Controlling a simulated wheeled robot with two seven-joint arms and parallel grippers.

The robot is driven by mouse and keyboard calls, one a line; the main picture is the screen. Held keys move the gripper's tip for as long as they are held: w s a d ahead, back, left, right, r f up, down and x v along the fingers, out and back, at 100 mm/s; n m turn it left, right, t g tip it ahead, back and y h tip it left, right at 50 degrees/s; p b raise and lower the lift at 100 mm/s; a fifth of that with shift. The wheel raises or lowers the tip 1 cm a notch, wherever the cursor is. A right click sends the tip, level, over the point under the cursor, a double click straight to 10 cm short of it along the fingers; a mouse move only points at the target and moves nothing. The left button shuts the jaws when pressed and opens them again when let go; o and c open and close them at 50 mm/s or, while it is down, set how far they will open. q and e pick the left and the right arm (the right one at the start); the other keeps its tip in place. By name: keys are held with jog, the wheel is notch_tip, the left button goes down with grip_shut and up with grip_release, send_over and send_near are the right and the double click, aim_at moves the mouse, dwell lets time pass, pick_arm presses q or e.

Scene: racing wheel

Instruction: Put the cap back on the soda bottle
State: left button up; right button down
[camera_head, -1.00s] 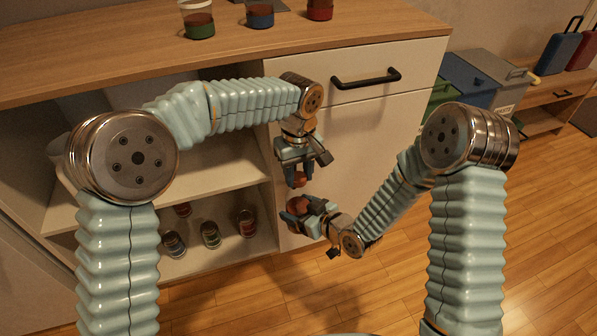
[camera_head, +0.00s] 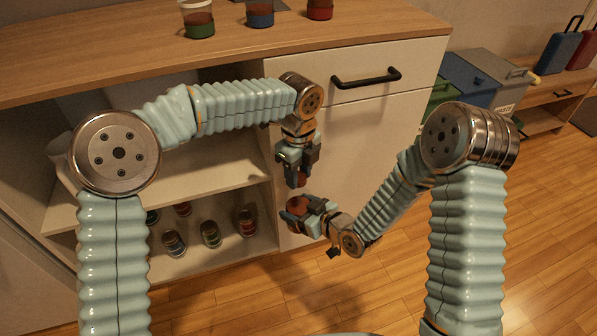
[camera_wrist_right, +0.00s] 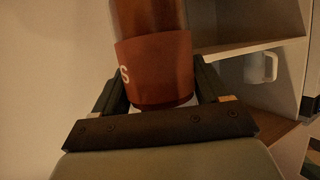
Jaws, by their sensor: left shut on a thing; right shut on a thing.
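The soda bottle (camera_head: 297,204) shows in the head view as a small brown-red shape. In the right wrist view the bottle (camera_wrist_right: 155,70) has a dark red label with a white letter. My right gripper (camera_head: 300,214) is shut around it; its fingers flank the label in the right wrist view. My left gripper (camera_head: 297,180) points down just above the bottle and is shut on a small reddish thing (camera_head: 302,177), apparently the cap, mostly hidden by the fingers. A small gap seems to separate the two grippers. The bottle's mouth cannot be made out.
A wooden-topped cabinet (camera_head: 130,45) stands close behind the grippers, with a drawer handle (camera_head: 366,78) above. Several jars stand on its low shelf, including a red one (camera_head: 247,222). Bins (camera_head: 470,82) are at the right. The floor at lower right is clear.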

pick_arm(q)
jog(key=o, duration=1.2)
jog(key=shift+c, duration=0.2)
jog(key=shift+r, duration=2.3)
jog(key=shift+c, duration=0.3)
